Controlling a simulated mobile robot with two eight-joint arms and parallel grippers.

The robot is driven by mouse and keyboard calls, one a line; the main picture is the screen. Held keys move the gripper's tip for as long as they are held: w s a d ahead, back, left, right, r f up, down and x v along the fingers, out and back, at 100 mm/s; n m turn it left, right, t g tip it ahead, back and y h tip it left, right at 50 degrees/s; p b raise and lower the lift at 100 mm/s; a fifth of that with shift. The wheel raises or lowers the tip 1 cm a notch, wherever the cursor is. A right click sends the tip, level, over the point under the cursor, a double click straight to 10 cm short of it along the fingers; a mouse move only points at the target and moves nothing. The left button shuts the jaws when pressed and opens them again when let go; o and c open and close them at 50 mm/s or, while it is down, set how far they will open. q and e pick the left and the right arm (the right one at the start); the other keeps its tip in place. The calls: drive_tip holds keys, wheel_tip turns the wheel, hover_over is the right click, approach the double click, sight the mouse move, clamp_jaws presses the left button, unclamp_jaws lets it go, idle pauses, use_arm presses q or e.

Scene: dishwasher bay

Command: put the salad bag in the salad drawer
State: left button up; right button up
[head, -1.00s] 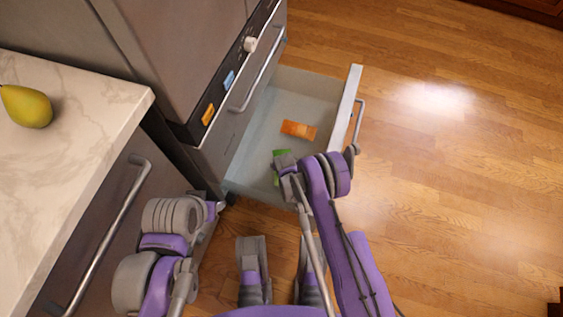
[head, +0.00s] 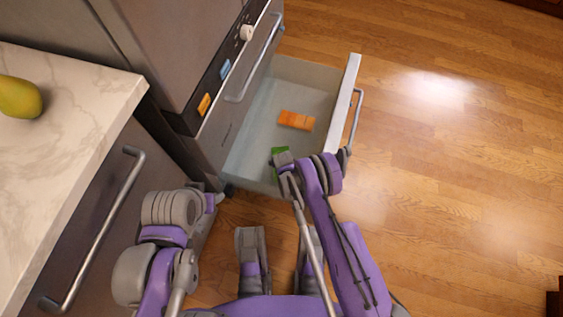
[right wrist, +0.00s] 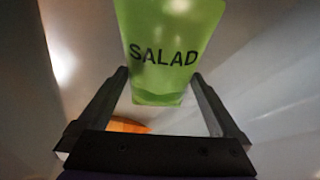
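The salad bag (right wrist: 165,55) is bright green with "SALAD" printed on it. In the right wrist view it spans the gap between the fingertips of my right gripper (right wrist: 160,78), which appear to touch its sides. In the head view only a small green part of the salad bag (head: 279,151) shows beside my right gripper, over the near end of the drawer; the arm hides the rest. The salad drawer (head: 250,125) is pulled open, pale inside. My left gripper (head: 226,190) is near the drawer's near-left corner; its fingers are too small to read.
An orange packet (head: 297,120) lies on the drawer floor, and orange also shows low in the right wrist view. The drawer's front panel has a bar handle (head: 356,118). A marble counter (head: 80,120) with a yellow-green pear (head: 18,97) is at left.

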drive_tip(key=s+d+r+p, duration=0.1)
drive_tip(key=s+d+r, duration=0.2)
drive_tip(key=r, duration=1)
drive_tip(key=s+d+r+p, duration=0.15)
drive_tip(key=d+r, duration=0.25)
drive_tip(key=r, duration=0.9)
drive_tip(key=s+d+r+p, duration=0.1)
drive_tip(key=s+d+r, duration=0.25)
drive_tip(key=r, duration=0.95)
drive_tip(key=s+d+r, duration=0.2)
drive_tip(key=s+r, duration=0.1)
drive_tip(key=s, duration=0.4)
drive_tip(key=s+d+r, duration=0.2)
drive_tip(key=s+r, duration=0.2)
drive_tip(key=s, duration=0.3)
drive_tip(key=s+d+r+m, duration=0.1)
drive_tip(key=s+d+r, duration=0.2)
drive_tip(key=s, duration=0.4)
drive_tip(key=shift+s+r, duration=0.35)
drive_tip(key=shift+r, duration=0.1)
